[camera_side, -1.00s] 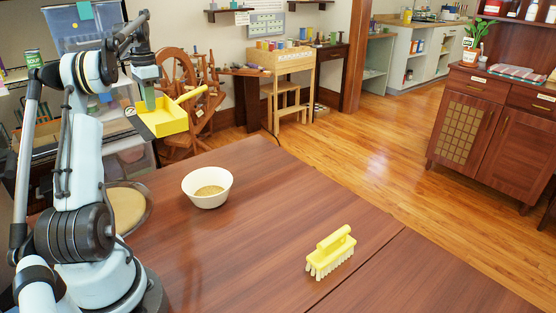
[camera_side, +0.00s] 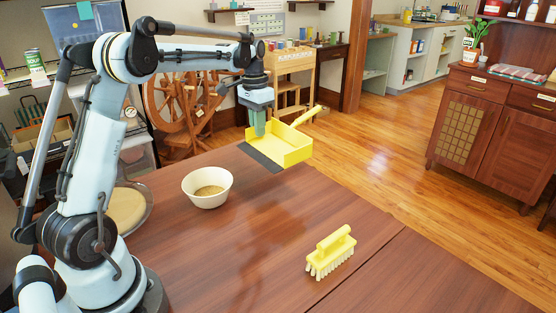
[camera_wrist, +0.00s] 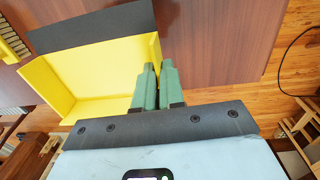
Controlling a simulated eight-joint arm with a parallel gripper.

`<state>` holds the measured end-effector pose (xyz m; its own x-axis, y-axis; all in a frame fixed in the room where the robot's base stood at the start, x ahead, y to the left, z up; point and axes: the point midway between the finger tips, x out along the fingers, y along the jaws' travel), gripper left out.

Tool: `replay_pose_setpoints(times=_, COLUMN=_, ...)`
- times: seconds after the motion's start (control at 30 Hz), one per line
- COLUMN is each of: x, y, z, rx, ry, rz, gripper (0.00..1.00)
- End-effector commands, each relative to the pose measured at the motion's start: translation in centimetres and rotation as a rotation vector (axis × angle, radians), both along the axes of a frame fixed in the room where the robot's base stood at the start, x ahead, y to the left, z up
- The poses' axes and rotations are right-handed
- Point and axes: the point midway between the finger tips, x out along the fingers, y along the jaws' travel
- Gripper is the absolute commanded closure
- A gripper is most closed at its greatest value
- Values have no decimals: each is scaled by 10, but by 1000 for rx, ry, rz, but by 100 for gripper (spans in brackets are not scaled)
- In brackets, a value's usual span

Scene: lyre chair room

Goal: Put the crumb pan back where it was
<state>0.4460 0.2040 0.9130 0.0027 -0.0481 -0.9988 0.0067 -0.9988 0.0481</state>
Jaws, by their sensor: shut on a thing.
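The crumb pan (camera_side: 283,149) is a yellow open tray with a dark flat lip and a yellow handle pointing up and right. It is held in the air above the far edge of the table. My gripper (camera_side: 259,129) is shut on one wall of the pan. In the wrist view the green fingers of my gripper (camera_wrist: 157,88) close on the side wall of the pan (camera_wrist: 95,72), whose dark lip points to the top. The pan looks empty inside. Its handle is out of sight in the wrist view.
A white bowl (camera_side: 207,187) with brownish contents stands on the brown table (camera_side: 240,250). A yellow brush (camera_side: 331,252) with pale bristles stands near the front right. A round tan-filled dish (camera_side: 127,208) is by my base. The table between bowl and brush is clear.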

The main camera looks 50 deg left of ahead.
Motion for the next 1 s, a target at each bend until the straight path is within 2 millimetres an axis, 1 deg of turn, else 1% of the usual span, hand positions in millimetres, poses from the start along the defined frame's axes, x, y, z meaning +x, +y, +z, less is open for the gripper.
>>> replay_pose_setpoints(times=0.03, x=5, y=-20, z=-2, rx=-5, ry=1, rz=-9, gripper=100)
replay_pose_setpoints(times=0.13, x=10, y=-47, z=-6, rx=-15, ry=0, rz=-9, gripper=100)
replay_pose_setpoints(times=0.23, x=12, y=-64, z=-9, rx=-21, ry=1, rz=-8, gripper=100)
replay_pose_setpoints(times=0.33, x=13, y=-68, z=-12, rx=-23, ry=3, rz=-6, gripper=100)
replay_pose_setpoints(times=0.37, x=14, y=-67, z=-14, rx=-24, ry=3, rz=-5, gripper=100)
replay_pose_setpoints(times=0.47, x=14, y=-52, z=-23, rx=-24, ry=3, rz=-1, gripper=100)
replay_pose_setpoints(times=0.8, x=18, y=18, z=-65, rx=-24, ry=3, rz=-2, gripper=100)
replay_pose_setpoints(times=0.9, x=19, y=33, z=-73, rx=-24, ry=3, rz=-3, gripper=100)
replay_pose_setpoints(times=1.0, x=19, y=41, z=-79, rx=-24, ry=3, rz=-6, gripper=100)
